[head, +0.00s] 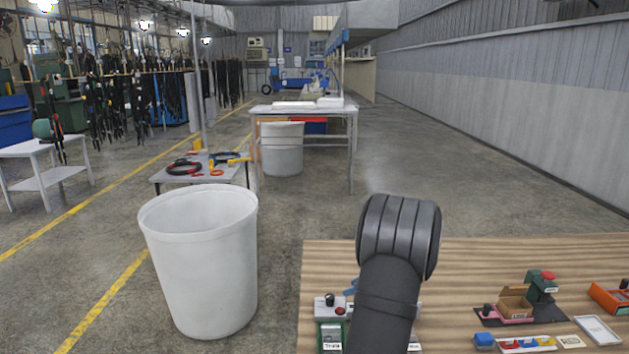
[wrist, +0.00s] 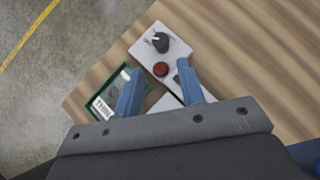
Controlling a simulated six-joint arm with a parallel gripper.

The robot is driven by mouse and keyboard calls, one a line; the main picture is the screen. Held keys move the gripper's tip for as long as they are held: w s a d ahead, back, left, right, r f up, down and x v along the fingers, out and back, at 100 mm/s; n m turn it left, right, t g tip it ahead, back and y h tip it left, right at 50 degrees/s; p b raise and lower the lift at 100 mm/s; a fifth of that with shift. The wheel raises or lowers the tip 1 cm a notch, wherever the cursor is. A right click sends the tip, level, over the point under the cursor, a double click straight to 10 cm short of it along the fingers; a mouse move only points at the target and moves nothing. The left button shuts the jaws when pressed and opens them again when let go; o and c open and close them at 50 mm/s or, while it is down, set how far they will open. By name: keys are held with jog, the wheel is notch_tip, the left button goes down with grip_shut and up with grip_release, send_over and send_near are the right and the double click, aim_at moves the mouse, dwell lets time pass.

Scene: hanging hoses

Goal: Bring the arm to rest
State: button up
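My arm shows in the head view as a dark grey link with a ribbed joint, over the front left part of the wooden table (head: 450,262). It hides most of my gripper there. In the wrist view my gripper (wrist: 160,66) has its two blue fingers apart, with nothing held between them. Beyond the fingertips is a light grey control box (wrist: 178,45) with a black knob (wrist: 160,42) and a red button (wrist: 160,69). Whether a finger touches the box I cannot tell. A green-framed card marked "THIN" (wrist: 103,104) lies beside the left finger.
On the table's right are a green device with a red top (head: 541,287), a cardboard box (head: 515,303), an orange tray (head: 608,297) and a white-framed card (head: 597,330). A large white bin (head: 205,270) stands left of the table. Hoses (head: 183,168) lie on a low table behind.

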aim_at(330, 296)
jog(key=x, duration=1.2)
jog(key=shift+a+f, duration=0.15)
jog(key=m+t+h, duration=0.2)
jog(key=m, duration=0.1)
jog(key=shift+w+m, duration=0.1)
jog(key=shift+m, duration=0.3)
jog(key=m+t+h, duration=0.1)
jog(key=m+h, duration=0.1)
jog(key=m, duration=0.1)
jog(key=shift+m+h, duration=0.3)
jog(key=shift+h, duration=0.1)
jog(key=v, duration=0.9)
jog(key=x, duration=0.9)
jog(key=shift+f, duration=0.1)
jog(key=shift+w+n+y, duration=0.1)
jog(key=shift+n+y, duration=0.3)
jog(key=shift+n, duration=0.1)
jog(key=shift+n+g+y, duration=0.5)
jog(key=shift+n+y, duration=0.5)
jog(key=shift+n, duration=0.4)
